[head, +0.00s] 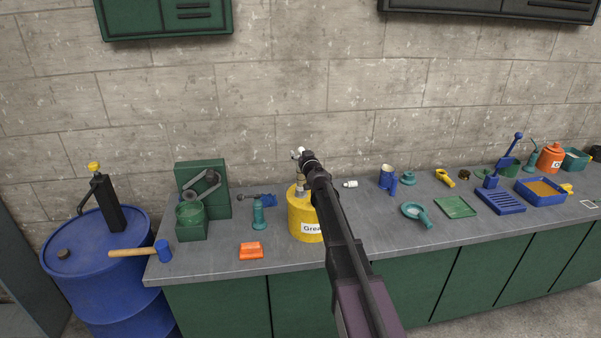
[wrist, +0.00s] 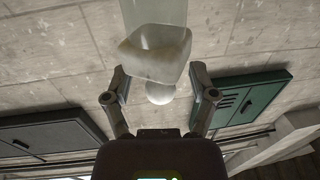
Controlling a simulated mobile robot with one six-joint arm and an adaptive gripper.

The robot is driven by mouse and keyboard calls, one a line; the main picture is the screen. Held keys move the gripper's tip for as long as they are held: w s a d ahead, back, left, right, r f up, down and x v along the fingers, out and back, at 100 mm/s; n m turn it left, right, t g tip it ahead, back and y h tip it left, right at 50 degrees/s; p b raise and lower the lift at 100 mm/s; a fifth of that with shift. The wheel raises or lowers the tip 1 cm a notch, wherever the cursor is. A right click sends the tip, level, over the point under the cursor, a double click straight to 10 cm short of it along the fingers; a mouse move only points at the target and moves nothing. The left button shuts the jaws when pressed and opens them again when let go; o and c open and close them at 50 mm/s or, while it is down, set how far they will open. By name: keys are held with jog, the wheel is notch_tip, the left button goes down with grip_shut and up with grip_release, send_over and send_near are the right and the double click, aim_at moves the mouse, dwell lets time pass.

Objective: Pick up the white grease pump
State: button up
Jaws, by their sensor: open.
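The white grease pump appears to be the pale fitting on top of the yellow can (head: 303,222), whose partly covered label begins "Gre"; my arm hides much of it. In the wrist view, a whitish pump-like body (wrist: 155,62) with a rounded white knob (wrist: 160,93) lies between my fingers, with a pale translucent cylinder (wrist: 160,12) beyond it. My gripper (wrist: 158,74) is open, one finger on each side, with gaps visible. In the head view, my gripper (head: 303,157) is above the can, small and partly hidden.
A green machine (head: 203,200), teal bottle (head: 258,215) and orange block (head: 250,251) stand left of the can on the grey bench. A blue drum (head: 100,262) stands at left.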

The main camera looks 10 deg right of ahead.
jog(key=shift+c, duration=0.2)
grip_shut()
jog(key=shift+r, duration=0.1)
notch_tip(320, 180, up, 3)
jog(key=p, duration=0.3)
jog(key=s+d+r+p, duration=0.1)
jog(key=s+d+p, duration=0.1)
jog(key=s, duration=1.4)
jog(key=shift+r, duration=0.4)
jog(key=shift+r, duration=0.2)
